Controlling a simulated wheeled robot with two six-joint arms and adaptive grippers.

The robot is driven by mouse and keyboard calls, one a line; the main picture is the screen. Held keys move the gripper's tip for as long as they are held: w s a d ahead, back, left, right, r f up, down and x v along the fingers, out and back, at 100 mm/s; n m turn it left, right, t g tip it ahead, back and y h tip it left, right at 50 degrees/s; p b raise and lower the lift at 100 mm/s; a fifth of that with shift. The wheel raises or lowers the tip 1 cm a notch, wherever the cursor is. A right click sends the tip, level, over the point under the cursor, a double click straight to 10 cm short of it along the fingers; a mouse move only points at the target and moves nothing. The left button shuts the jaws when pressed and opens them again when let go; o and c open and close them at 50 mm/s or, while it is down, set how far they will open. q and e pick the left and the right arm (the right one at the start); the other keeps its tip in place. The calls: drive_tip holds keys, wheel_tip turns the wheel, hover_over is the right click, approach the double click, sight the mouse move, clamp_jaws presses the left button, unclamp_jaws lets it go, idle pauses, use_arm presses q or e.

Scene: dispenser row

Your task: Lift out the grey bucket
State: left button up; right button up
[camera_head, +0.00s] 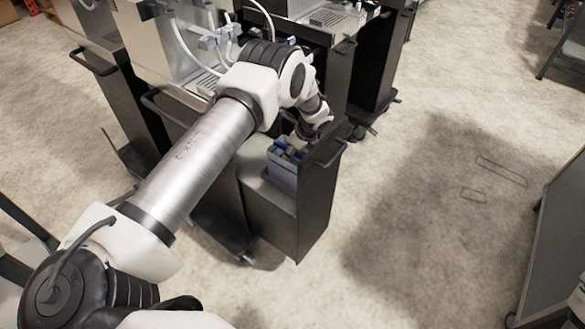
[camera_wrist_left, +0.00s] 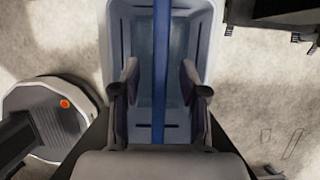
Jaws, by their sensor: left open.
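The bucket (camera_head: 283,178) looks blue-grey and sits in a pulled-out dark compartment (camera_head: 317,205) of a cart. In the left wrist view the open bucket (camera_wrist_left: 205,30) lies beneath my gripper, with a blue bar (camera_wrist_left: 160,55) running across its middle. My left gripper (camera_head: 293,151) reaches down over the bucket from above. In the left wrist view my left gripper (camera_wrist_left: 159,86) is open, with one finger on each side of the blue bar and visible gaps to it. Whether the fingertips are level with the bar is hard to tell. My right gripper does not show.
The compartment's front panel has a handle (camera_head: 334,153) close to my left wrist. Dispenser machines (camera_head: 160,45) on dark carts stand in a row behind. The floor (camera_head: 430,180) to the right is clear up to a grey panel (camera_head: 555,235).

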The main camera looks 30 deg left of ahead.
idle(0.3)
use_arm(q)
clamp_jaws()
drive_tip(key=shift+r, duration=0.2)
drive_tip(key=shift+w+r, duration=0.1)
drive_tip(key=shift+r, duration=0.2)
wheel_tip(320, 180, up, 10)
drive_tip(key=shift+f+b, duration=0.25)
drive_tip(key=shift+b, duration=0.1)
